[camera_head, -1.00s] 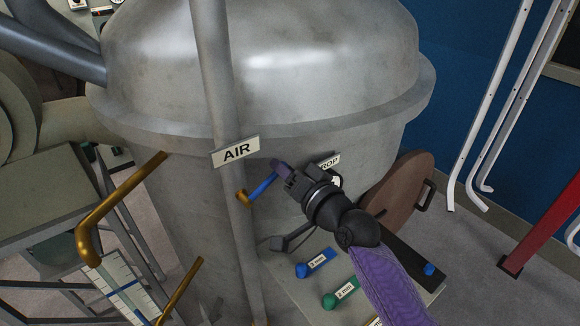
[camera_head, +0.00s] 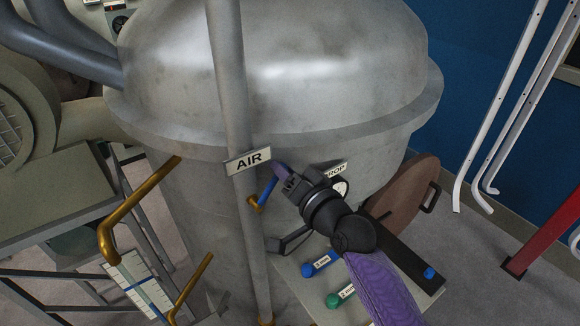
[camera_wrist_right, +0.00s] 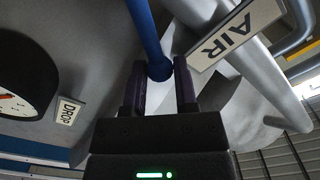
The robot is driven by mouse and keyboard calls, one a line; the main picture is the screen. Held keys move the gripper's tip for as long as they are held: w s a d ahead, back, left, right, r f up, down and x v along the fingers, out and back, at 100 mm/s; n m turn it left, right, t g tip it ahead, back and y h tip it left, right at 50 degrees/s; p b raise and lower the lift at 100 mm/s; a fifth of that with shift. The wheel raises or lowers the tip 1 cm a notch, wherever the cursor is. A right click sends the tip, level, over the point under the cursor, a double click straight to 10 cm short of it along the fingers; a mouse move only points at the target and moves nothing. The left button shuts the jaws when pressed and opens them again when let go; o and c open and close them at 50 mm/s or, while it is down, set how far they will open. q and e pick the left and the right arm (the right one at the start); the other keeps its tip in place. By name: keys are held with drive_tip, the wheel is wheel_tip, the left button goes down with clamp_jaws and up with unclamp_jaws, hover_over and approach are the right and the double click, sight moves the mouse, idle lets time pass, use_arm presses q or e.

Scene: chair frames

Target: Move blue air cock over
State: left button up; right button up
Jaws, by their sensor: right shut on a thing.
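The blue air cock (camera_head: 268,190) is a short blue lever on a brass fitting (camera_head: 254,202) on the grey vertical pipe (camera_head: 236,110), just below the AIR sign (camera_head: 248,160). My right gripper (camera_head: 281,172) is at the lever's upper end, shut on it. In the right wrist view the blue lever (camera_wrist_right: 146,35) runs down from the top, and its rounded end lies between the two dark fingers (camera_wrist_right: 160,80). In the head view the lever slants down and left from the gripper. My left gripper is not in view.
A large grey metal tank (camera_head: 290,80) stands behind the pipe. A DROP sign (camera_head: 337,168) and a gauge (camera_head: 342,187) are close behind my right gripper. Blue (camera_head: 318,264) and green (camera_head: 338,298) labelled handles lie below. Brass pipes (camera_head: 135,205) stand at left.

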sight(252, 165)
drive_tip(key=a+p, duration=0.1)
drive_tip(key=s+r+p, duration=0.1)
drive_tip(key=shift+s+a+r+p, duration=0.1)
drive_tip(key=shift+s+a+p, duration=0.1)
drive_tip(key=shift+a+p, duration=0.15)
drive_tip(key=shift+a+r, duration=0.1)
drive_tip(key=shift+a, duration=0.1)
idle(0.3)
drive_tip(key=shift+s+a+r+p, duration=0.2)
drive_tip(key=shift+s+a+p, duration=0.45)
drive_tip(key=shift+a, duration=0.15)
drive_tip(key=o, duration=1)
drive_tip(key=shift+s+a, duration=0.1)
drive_tip(key=shift+o, duration=0.2)
